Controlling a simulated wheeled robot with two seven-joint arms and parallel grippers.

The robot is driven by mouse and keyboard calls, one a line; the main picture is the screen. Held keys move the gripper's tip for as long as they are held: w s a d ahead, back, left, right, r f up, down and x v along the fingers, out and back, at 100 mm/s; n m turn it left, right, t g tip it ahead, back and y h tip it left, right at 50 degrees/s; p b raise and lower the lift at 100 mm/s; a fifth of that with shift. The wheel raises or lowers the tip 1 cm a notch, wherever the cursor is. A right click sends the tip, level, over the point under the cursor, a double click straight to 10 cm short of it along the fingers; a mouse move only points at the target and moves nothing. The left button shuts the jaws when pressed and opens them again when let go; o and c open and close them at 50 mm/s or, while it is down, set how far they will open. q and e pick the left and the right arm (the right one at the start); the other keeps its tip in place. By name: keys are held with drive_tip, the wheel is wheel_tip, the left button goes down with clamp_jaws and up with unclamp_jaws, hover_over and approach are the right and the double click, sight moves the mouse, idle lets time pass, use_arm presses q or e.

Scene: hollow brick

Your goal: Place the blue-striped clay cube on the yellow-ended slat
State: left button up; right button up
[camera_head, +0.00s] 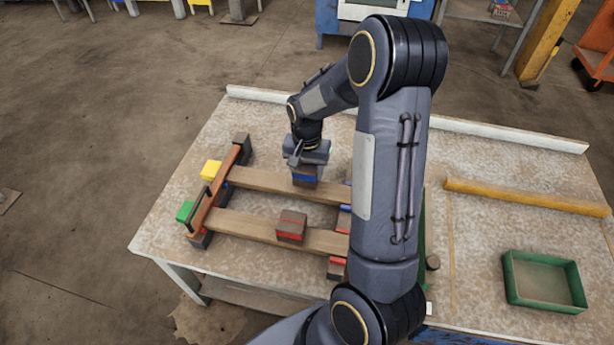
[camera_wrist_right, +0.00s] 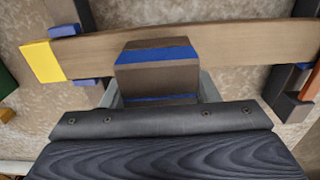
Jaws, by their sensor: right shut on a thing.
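The blue-striped clay cube (camera_head: 305,175) is brown with blue bands; in the right wrist view (camera_wrist_right: 157,72) it is between my right gripper's fingers. My right gripper (camera_head: 306,160) is shut on it from above, and the fingers also show in the right wrist view (camera_wrist_right: 158,92). The yellow-ended slat (camera_head: 262,181) is a long wooden strip with a yellow left end (camera_head: 211,170); it also shows in the right wrist view (camera_wrist_right: 225,46). The cube is over the slat's middle; I cannot tell for sure whether it touches. My left gripper is not in view.
A second slat with a green end (camera_head: 185,211) lies nearer, with a red-striped cube (camera_head: 291,227) on it. A reddish rail with dark end blocks (camera_head: 215,195) crosses at the left. A green tray (camera_head: 545,282) and a yellow bar (camera_head: 525,197) lie at the right.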

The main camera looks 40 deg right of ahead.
wheel_tip(320, 180, down, 3)
drive_tip(key=shift+r, duration=0.2)
drive_tip(key=shift+f, duration=0.15)
drive_tip(key=o, duration=1)
